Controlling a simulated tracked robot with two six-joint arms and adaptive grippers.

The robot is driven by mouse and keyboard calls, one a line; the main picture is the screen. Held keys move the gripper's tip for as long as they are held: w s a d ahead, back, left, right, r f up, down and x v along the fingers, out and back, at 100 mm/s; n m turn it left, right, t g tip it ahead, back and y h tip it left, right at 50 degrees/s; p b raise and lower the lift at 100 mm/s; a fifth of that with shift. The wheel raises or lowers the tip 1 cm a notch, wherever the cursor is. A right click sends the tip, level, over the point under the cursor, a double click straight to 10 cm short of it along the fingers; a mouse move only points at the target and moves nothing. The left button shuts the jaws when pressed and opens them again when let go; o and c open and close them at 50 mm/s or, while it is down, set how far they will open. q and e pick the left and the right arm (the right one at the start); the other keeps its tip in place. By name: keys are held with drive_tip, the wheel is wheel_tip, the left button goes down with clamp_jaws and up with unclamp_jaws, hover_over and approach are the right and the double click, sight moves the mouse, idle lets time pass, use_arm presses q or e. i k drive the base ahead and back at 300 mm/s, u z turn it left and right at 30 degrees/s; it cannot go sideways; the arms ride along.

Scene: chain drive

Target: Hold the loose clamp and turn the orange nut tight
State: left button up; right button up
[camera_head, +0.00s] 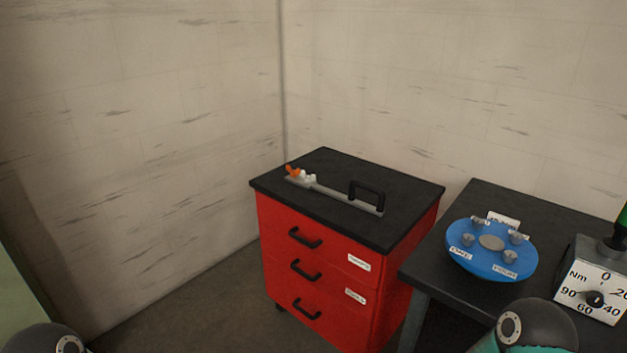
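On the black top of a red drawer cabinet lies a long grey bar (335,196), with a black handle (367,190) standing near its right end. At the bar's left end is a small orange piece (292,170), which looks like the orange nut, with small white parts (308,177) beside it that may be the clamp. They are too small to tell apart clearly. Neither gripper is in view. Only rounded joints of my arms show at the bottom edge, left and right, well short of the cabinet.
The red cabinet (282,264) has black drawer handles and white labels. A dark table (440,268) to its right holds a blue disc (464,262) with several grey knobs and a torque gauge (590,292). Pale walls close the corner behind. Floor shows left of the cabinet.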

sight(293, 174)
drive_tip(key=z, duration=1.45)
drive_tip(key=i, duration=0.1)
drive_tip(key=u, duration=3.2)
drive_tip(key=i, duration=2.5)
drive_tip(key=z, duration=1.25)
drive_tip(key=i, duration=0.15)
drive_tip(key=z, duration=1.95)
